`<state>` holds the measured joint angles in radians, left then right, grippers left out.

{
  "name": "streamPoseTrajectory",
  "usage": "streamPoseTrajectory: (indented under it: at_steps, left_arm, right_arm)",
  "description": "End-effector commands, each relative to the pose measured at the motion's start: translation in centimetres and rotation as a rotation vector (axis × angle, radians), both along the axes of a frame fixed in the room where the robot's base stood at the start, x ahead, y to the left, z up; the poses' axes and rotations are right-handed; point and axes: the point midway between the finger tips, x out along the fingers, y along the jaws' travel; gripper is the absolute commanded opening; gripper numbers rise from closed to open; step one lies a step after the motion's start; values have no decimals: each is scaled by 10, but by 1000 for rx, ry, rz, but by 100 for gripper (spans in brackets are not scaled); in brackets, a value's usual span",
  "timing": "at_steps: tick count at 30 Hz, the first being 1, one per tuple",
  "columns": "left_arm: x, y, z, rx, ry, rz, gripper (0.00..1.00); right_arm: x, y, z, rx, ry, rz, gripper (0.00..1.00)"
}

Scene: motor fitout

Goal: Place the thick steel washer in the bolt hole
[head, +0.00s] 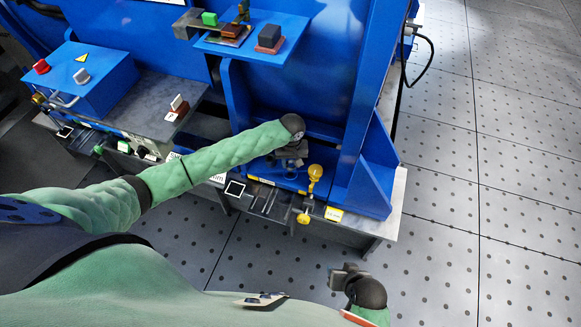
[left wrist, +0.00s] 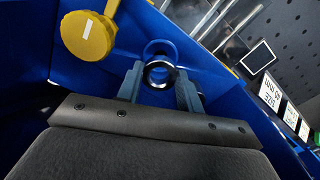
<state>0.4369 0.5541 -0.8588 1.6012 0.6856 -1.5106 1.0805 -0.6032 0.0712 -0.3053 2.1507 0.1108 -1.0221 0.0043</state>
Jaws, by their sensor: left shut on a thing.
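The thick steel washer (left wrist: 160,75) is a dark ring with a bright inner edge in the left wrist view. My left gripper (left wrist: 160,88) is shut on it, one finger at each side. Behind and just above it in the picture, a round hole (left wrist: 157,47) shows in the blue metal, partly covered by the washer. I cannot tell whether the washer touches the blue metal. In the head view my left gripper (head: 290,160) is low inside the blue frame, and the washer is hidden there. My right gripper (head: 346,275) is near the bottom, away from the bench; its jaws are unclear.
A yellow round-headed part (left wrist: 88,36) stands close to the left gripper; it also shows in the head view (head: 315,173). Blue frame walls (head: 364,165) rise around the left gripper. Labelled slots line the bench front. The floor (head: 500,220) at right is clear.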

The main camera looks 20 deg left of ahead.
Motion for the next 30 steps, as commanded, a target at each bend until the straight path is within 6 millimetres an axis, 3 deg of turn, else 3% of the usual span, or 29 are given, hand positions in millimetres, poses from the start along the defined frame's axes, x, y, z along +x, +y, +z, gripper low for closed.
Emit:
streamPoseTrajectory:
  at_steps: [7,15,30]
  left_arm:
    - [6,5,-10,0,-1,-1,7]
    - [6,5,-42,0,-1,0,7]
    - [6,5,-47,-1,-1,0,7]
  right_arm:
    - [0,0,0,1,0,0,36]
    - [-1,0,2,0,2,1,36]
    - [-2,-1,6,-4,12,3,36]
